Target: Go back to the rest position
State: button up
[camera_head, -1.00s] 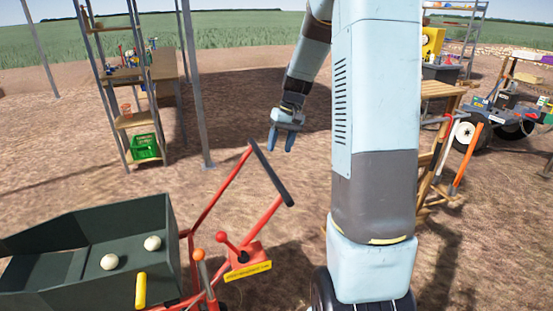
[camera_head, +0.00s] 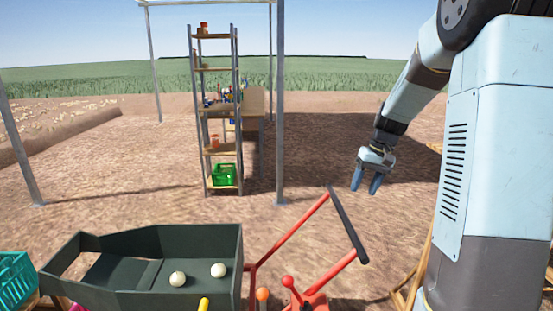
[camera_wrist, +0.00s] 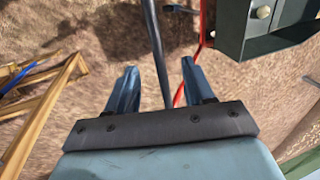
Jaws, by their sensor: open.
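My gripper (camera_head: 366,183) hangs from my arm at the right of the head view, fingers pointing down over bare soil. It is open, with nothing between the fingers. In the wrist view my gripper (camera_wrist: 155,82) shows two blue fingers spread apart, with the dark bar of the red frame passing behind the gap. The red frame with a black handle bar (camera_head: 349,225) stands below and left of the gripper in the head view, apart from it.
A dark green hopper (camera_head: 190,245) with two onions (camera_head: 178,279) is at lower left. A teal crate (camera_head: 14,282) is at the left edge. A shelf (camera_head: 220,150) with a green crate (camera_head: 224,175) and metal posts (camera_head: 281,110) stand behind. Wooden bars (camera_wrist: 45,115) show left in the wrist view.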

jog(key=s+a+r+t+h, duration=0.2)
jog(key=s+a+r, duration=0.5)
jog(key=s+r, duration=0.45)
jog(key=s+a+t, duration=0.2)
jog(key=s+t, duration=0.1)
jog(key=s, duration=1.3)
jog(key=shift+a+h, duration=0.35)
jog(key=shift+h, duration=0.05)
